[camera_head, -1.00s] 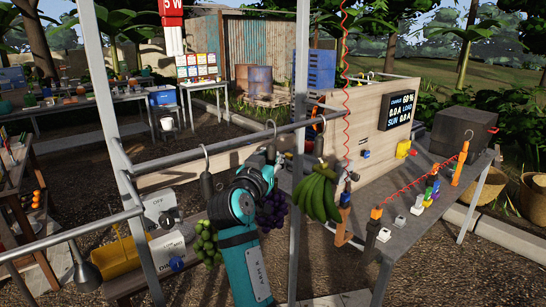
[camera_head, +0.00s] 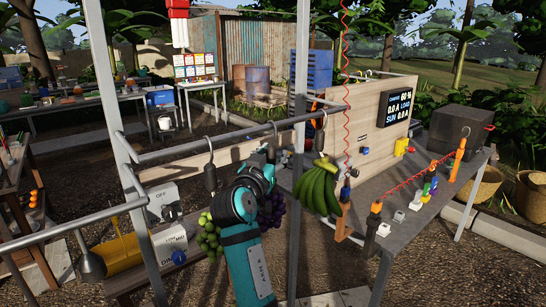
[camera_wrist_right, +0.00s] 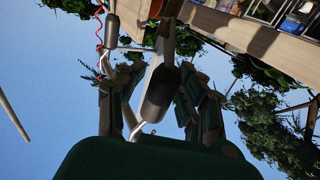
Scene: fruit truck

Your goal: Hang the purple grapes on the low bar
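The purple grapes (camera_head: 275,212) hang below the upper bar (camera_head: 235,135), partly hidden behind my right arm. A hook (camera_head: 272,129) on that bar is above them. My right gripper (camera_head: 262,166) is at the hook's dark weight, above the grapes. In the right wrist view, the fingers (camera_wrist_right: 160,108) stand apart on either side of the grey cylinder (camera_wrist_right: 158,92), with a gap at the left; firm contact does not show. A lower grey bar (camera_head: 70,229) is at the left. My left gripper is out of view.
Green grapes (camera_head: 207,243) hang left of my arm, partly covered by it. Green bananas (camera_head: 318,190) hang close on the right. A grey upright post (camera_head: 299,80) stands between my gripper and the bananas.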

